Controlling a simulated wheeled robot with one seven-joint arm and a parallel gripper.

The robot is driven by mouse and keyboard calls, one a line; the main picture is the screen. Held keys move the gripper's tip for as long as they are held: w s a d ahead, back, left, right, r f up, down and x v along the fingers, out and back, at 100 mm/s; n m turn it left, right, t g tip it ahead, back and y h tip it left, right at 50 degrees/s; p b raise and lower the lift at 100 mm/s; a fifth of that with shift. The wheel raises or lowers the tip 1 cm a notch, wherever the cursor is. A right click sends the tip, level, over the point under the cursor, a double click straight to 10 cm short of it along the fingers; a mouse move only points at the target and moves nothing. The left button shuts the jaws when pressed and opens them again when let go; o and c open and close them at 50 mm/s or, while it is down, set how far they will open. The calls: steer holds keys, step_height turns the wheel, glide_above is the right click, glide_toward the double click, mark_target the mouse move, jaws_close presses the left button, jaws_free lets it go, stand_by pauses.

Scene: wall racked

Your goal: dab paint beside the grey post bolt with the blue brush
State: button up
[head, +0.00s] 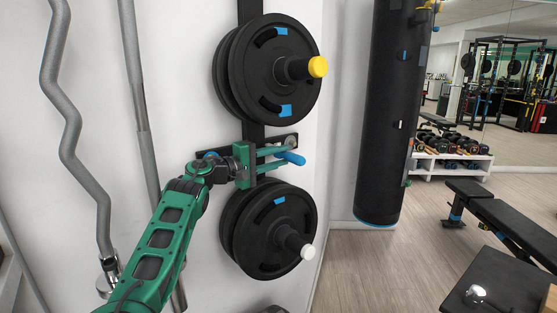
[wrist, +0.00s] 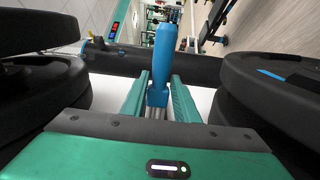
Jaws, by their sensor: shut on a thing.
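The blue brush (head: 291,158) is held between the green fingers of my gripper (head: 276,159), which is shut on it. In the wrist view the blue brush (wrist: 163,52) stands between the two fingers (wrist: 160,84), its blue handle up and a pale metallic part low between them. Its bristle tip is hidden. A small grey round bolt head (head: 291,142) shows at the right end of the short black wall bar, just above the brush in the head view; I take it for the grey post bolt. I cannot tell whether the brush touches the wall, and no fresh paint shows.
Black weight plates hang above (head: 275,70) with a yellow-ended post and below (head: 275,230) with a white-ended post, close around my gripper. Bent grey bars (head: 70,130) lean at the left. A black punching bag (head: 388,120) hangs at the right.

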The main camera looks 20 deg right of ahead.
steer(key=shift+x, duration=3.9)
steer(key=shift+s, duration=0.1)
steer(key=shift+s, duration=0.1)
steer(key=shift+w+v, duration=0.1)
steer(key=shift+v, duration=1.2)
steer(key=shift+w+v, duration=0.15)
steer(key=shift+v, duration=2.55)
steer(key=shift+s+d, duration=0.1)
steer(key=shift+s, duration=0.05)
